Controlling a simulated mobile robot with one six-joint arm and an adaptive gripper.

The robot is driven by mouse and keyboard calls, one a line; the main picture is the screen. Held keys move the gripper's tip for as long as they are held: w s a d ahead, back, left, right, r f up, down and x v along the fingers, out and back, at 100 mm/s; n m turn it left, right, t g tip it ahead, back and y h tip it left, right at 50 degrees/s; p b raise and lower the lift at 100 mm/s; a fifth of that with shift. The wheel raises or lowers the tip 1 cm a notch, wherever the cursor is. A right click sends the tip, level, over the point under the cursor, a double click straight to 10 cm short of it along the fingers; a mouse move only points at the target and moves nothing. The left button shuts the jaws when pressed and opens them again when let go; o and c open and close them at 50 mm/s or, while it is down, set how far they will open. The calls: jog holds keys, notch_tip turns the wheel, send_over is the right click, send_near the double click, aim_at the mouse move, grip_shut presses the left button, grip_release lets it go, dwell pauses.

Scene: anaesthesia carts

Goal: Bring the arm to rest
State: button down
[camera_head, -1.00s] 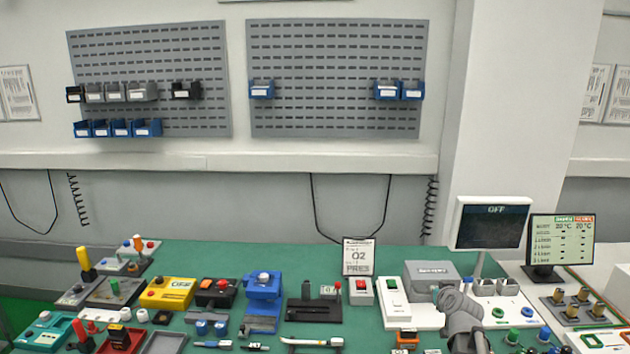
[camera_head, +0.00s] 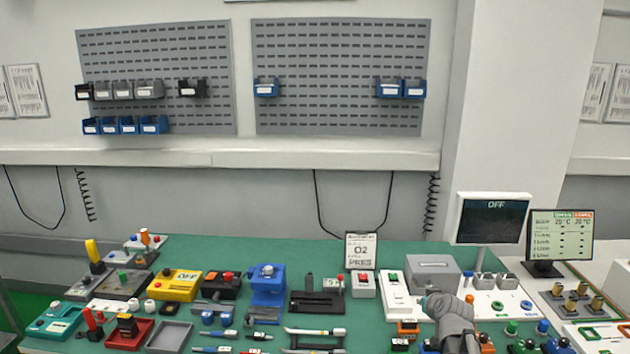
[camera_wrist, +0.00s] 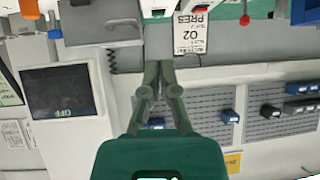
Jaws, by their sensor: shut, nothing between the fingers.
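My arm shows at the lower right of the head view as a grey link (camera_head: 455,316) over the green workbench (camera_head: 210,250). In the wrist view my gripper (camera_wrist: 160,66) has its two dark green fingers together, with nothing held between them. The wrist picture is upside down, and the fingers show against the grey wall below the bench items. I see no contact between the fingers and any object.
A grey box (camera_head: 433,266), a white switch panel (camera_head: 396,292) and an OFF screen (camera_head: 493,219) stand near my arm. A sign reading PRES (camera_head: 361,250) stands at the bench's back. Tools crowd the front; the bench's back left is clearer.

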jog(key=s+a+f+g, duration=0.1)
jog(key=s+a+f, duration=0.1)
jog(key=a, duration=0.1)
jog(key=s+a+f+g+b, duration=0.1)
jog(key=s+a+f+g, duration=0.1)
jog(key=f, duration=0.1)
jog(key=s+a+f+g+y+b, duration=0.1)
jog(key=s+a+f, duration=0.1)
jog(key=a, duration=0.1)
jog(key=shift+s+a+f+n+g, duration=0.15)
jog(key=shift+s+a+n+g, duration=0.15)
jog(key=shift+n, duration=0.1)
jog(key=s+a+f+g, duration=0.1)
jog(key=s+a+f, duration=0.1)
jog(key=s, duration=0.1)
jog(key=s+a+f+g+b, duration=0.1)
jog(key=shift+s+a+g, duration=0.1)
jog(key=shift+s+g, duration=0.2)
jog(key=shift+s, duration=0.05)
jog(key=s+a+f+g+h+b, duration=0.1)
jog(key=s+a+f+g, duration=0.1)
jog(key=s+g, duration=0.2)
jog(key=s, duration=0.3)
jog(key=shift+s+f+m+h, duration=0.15)
jog(key=shift+s+m+h, duration=0.15)
jog(key=shift+s+m, duration=0.1)
